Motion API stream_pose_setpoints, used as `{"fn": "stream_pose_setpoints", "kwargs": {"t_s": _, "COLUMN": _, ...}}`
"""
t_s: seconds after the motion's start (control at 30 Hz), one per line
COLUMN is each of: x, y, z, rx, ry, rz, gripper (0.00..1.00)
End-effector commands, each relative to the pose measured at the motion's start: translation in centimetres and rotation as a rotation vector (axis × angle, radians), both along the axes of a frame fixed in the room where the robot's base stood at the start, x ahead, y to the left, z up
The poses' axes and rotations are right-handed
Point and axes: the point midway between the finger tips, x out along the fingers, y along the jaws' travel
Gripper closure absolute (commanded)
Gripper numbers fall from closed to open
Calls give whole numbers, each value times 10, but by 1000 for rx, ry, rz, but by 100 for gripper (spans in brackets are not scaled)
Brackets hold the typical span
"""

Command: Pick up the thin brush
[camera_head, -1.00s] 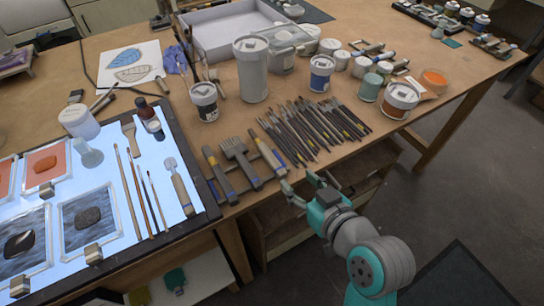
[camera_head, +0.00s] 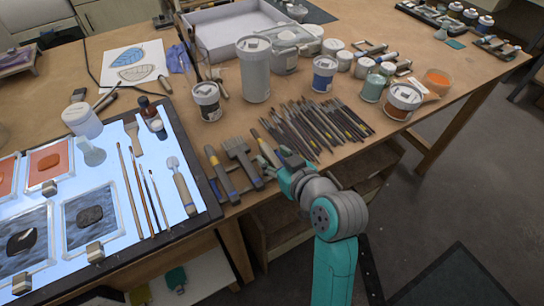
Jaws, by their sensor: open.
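Several thin-handled brushes (camera_head: 136,196) lie side by side on the lit panel, two longer and two shorter ones. I cannot tell which of them is the thin brush. A separate bunch of dark-handled tools (camera_head: 318,127) lies fanned on the wooden table. My gripper (camera_head: 272,163) is over the table's front edge, at a row of blue-and-yellow-handled tools, just left of the bunch. It is open, and I see nothing held in it. It partly covers the rightmost handled tool (camera_head: 265,145); whether it touches that tool cannot be told.
A wide flat brush (camera_head: 240,157) and another handled tool (camera_head: 219,170) lie just left of my gripper. A tall grey canister (camera_head: 254,70) and lidded paint jars (camera_head: 403,102) stand behind. Bare table (camera_head: 185,95) shows between panel and jars.

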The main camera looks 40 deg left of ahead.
Motion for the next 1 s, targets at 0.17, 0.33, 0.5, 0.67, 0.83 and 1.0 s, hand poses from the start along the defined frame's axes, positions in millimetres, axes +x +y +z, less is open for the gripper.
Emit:
{"fn": "stream_pose_setpoints", "kwargs": {"t_s": 0.17, "x": 5, "y": 14, "z": -6, "rx": 0, "ry": 0, "rz": 0, "gripper": 48}}
{"fn": "stream_pose_setpoints", "kwargs": {"t_s": 0.33, "x": 6, "y": 15, "z": -7, "rx": 0, "ry": 0, "rz": 0, "gripper": 48}}
{"fn": "stream_pose_setpoints", "kwargs": {"t_s": 0.5, "x": 6, "y": 14, "z": -7, "rx": 0, "ry": 0, "rz": 0, "gripper": 70}}
{"fn": "stream_pose_setpoints", "kwargs": {"t_s": 0.67, "x": 6, "y": 14, "z": -7, "rx": 0, "ry": 0, "rz": 0, "gripper": 100}}
{"fn": "stream_pose_setpoints", "kwargs": {"t_s": 0.83, "x": 6, "y": 14, "z": -7, "rx": 0, "ry": 0, "rz": -1, "gripper": 100}}
{"fn": "stream_pose_setpoints", "kwargs": {"t_s": 1.0, "x": 6, "y": 14, "z": -3, "rx": 1, "ry": -1, "rz": -1, "gripper": 100}}
